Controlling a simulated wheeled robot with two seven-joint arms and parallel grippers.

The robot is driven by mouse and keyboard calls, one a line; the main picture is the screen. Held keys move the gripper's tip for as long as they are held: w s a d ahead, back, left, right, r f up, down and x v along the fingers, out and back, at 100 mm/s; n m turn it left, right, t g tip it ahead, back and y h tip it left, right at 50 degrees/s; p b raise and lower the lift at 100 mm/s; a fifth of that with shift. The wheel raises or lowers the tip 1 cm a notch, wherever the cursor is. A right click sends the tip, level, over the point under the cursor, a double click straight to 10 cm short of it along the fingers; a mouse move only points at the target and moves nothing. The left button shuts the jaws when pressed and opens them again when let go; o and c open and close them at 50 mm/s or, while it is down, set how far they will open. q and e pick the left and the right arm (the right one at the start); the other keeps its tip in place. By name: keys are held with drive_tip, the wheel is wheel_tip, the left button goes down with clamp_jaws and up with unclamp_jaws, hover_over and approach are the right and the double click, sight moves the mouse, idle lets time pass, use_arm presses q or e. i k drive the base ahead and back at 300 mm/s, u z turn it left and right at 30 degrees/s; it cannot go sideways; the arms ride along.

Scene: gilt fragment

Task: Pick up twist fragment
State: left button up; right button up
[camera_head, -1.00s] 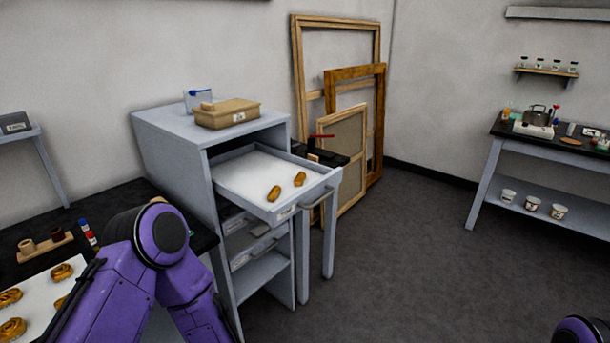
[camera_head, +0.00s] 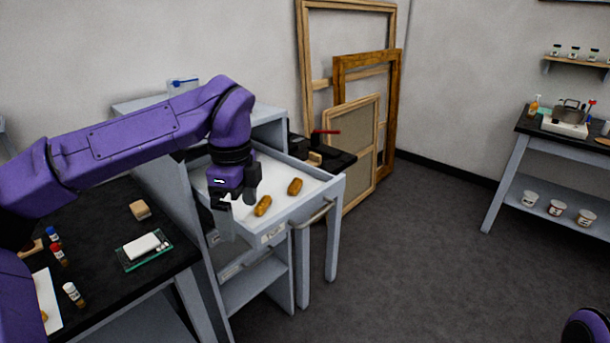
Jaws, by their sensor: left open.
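Two small golden-brown fragments lie in the open white-lined drawer (camera_head: 318,190) of the grey cabinet. The nearer fragment (camera_head: 263,206) is left of the farther fragment (camera_head: 295,187). I cannot tell which one is the twist fragment. My left gripper (camera_head: 238,210) points down over the drawer's left front part. It is open and empty, just left of the nearer fragment and apart from it in the picture. My left arm hides part of the cabinet top. My right gripper is out of view.
The black table (camera_head: 100,285) at left holds several bottles, a tan block (camera_head: 139,209) and a white block on a green plate (camera_head: 145,246). Wooden frames (camera_head: 348,150) lean on the back wall. The floor at right is clear up to a side table (camera_head: 555,150).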

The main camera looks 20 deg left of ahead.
sight(295, 188)
drive_tip(key=i, duration=0.95)
